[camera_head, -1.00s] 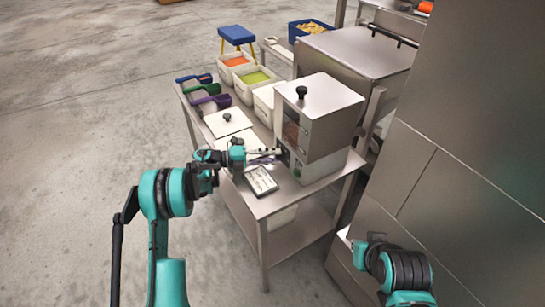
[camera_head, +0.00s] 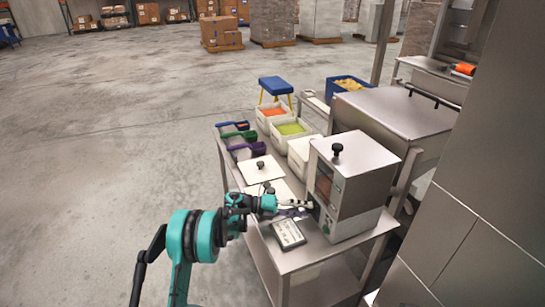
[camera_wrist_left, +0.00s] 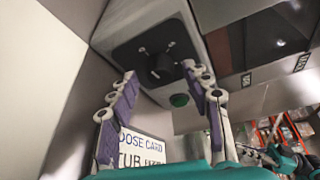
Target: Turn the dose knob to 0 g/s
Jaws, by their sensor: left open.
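The black dose knob (camera_wrist_left: 160,68) sits on a dark panel of the weigher (camera_head: 357,180), above a green button (camera_wrist_left: 179,100). I cannot read which setting it points to. My left gripper (camera_head: 303,208) is at the weigher's front. In the left wrist view its two fingers (camera_wrist_left: 160,72) are open, spread to either side of the knob. I cannot tell whether they touch it. The knob is not clear in the head view. A dose card (camera_head: 288,233) lies on the table; it also shows below the fingers in the left wrist view (camera_wrist_left: 142,147). My right gripper is not in view.
A steel cabinet (camera_head: 470,190) stands close on the right. Open floor lies to the left.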

